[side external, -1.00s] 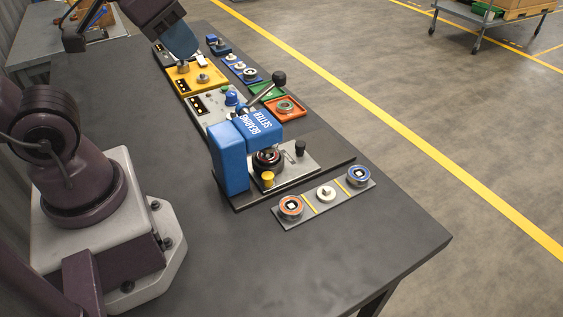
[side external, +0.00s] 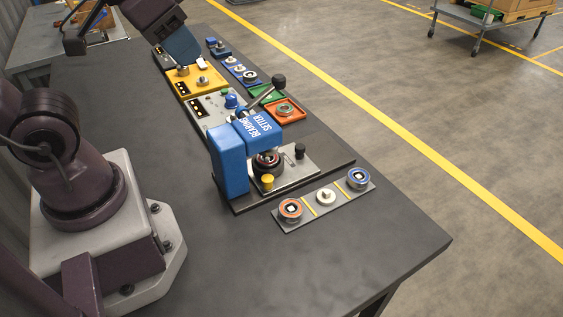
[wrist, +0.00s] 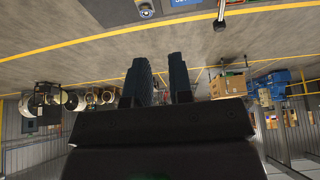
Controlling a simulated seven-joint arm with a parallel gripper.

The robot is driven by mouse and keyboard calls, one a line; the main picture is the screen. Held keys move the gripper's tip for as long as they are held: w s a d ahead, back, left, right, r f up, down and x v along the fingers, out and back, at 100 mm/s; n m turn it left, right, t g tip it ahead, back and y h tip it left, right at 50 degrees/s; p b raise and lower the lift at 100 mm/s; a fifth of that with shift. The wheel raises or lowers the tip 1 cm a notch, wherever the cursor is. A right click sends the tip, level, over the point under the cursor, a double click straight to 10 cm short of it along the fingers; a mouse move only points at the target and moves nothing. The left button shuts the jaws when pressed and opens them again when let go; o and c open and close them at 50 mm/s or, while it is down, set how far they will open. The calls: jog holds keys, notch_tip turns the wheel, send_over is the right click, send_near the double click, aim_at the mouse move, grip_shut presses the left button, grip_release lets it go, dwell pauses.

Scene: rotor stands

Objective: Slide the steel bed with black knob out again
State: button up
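The steel bed (side external: 293,175) lies at the base of the blue press marked BEARING SETTER (side external: 232,160), in the side external view. Its black knob (side external: 300,149) stands upright near the right end. A dark round part with a reddish ring (side external: 266,161) sits under the press head, and a yellow knob (side external: 267,181) stands in front of it. The press lever with a black ball (side external: 279,80) slants up to the right. In the wrist view my gripper (wrist: 161,75) has its two dark fingers apart with nothing between them. It is away from the bed; its fingertips are unclear in the side external view.
A grey plate with two ringed parts and a pale part (side external: 326,197) lies in front of the press. Behind it stand a grey panel (side external: 211,108), a yellow tray (side external: 191,84) and an orange tray (side external: 286,111). The table's front right (side external: 390,240) is bare.

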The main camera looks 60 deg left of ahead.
jog(key=o, duration=0.5)
jog(key=shift+w+a+f+g, duration=0.1)
jog(key=shift+w+f+g, duration=0.25)
jog(key=shift+f, duration=0.2)
jog(key=shift+w+a+f+g, duration=0.1)
jog(key=shift+w+f+g, duration=0.2)
jog(key=shift+f, duration=0.2)
jog(key=n+g, duration=0.4)
jog(key=n, duration=1.1)
send_over(300, 145)
notch_tip(300, 145, down, 18)
notch_tip(300, 145, down, 12)
jog(key=shift+r, duration=0.25)
grip_shut()
jog(key=shift+w+r, duration=0.1)
jog(key=shift+w, duration=5.35)
